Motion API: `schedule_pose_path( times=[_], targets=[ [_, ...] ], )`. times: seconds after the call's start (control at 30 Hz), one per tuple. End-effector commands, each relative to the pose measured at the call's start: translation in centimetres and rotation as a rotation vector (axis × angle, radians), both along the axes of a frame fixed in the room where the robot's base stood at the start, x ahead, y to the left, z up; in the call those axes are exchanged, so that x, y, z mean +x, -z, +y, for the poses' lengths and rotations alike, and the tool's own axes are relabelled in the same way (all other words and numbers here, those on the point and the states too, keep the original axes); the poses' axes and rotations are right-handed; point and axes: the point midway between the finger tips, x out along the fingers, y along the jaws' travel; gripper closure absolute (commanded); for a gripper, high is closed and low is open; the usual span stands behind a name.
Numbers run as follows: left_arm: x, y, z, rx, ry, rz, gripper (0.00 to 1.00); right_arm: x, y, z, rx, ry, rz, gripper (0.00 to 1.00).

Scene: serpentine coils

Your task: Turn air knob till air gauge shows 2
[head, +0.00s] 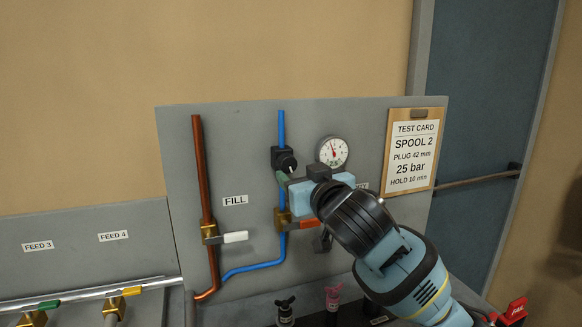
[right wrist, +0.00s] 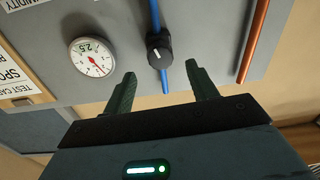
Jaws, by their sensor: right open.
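The air knob (head: 285,160) is a round black knob with a white mark, set on a blue pipe. It also shows in the right wrist view (right wrist: 159,52), beyond the space between my fingertips. The air gauge (head: 332,151) is a round white dial just right of the knob. Its red needle points up and slightly left in the head view; the scale is too small to read there. The gauge also shows turned over in the right wrist view (right wrist: 91,58). My right gripper (head: 284,182) is open and empty, its green fingers just below the knob, apart from it. My left gripper is out of view.
A copper pipe (head: 203,180) runs left of the blue pipe. A white-handled valve (head: 234,237) and an orange-red valve handle (head: 309,224) sit below. A test card (head: 411,148) hangs at right. Black and pink knobs stand along the bottom.

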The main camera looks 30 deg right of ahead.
Motion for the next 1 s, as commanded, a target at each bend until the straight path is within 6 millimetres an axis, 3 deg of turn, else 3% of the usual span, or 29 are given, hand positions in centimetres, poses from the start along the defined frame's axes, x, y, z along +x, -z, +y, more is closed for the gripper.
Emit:
schedule_pose_path(
  times=[0.3,0.77,1.0],
  targets=[
    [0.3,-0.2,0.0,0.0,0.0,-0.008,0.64,4.1,-0.1,-0.8,0.001,0.001,-0.001,0.42],
    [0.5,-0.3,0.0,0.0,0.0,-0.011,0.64,5.1,0.0,-1.0,0.001,0.0,-0.001,0.42],
    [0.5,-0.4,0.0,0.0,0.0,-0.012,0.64,5.1,0.0,-1.0,0.0,0.0,0.0,0.74]
  ],
)
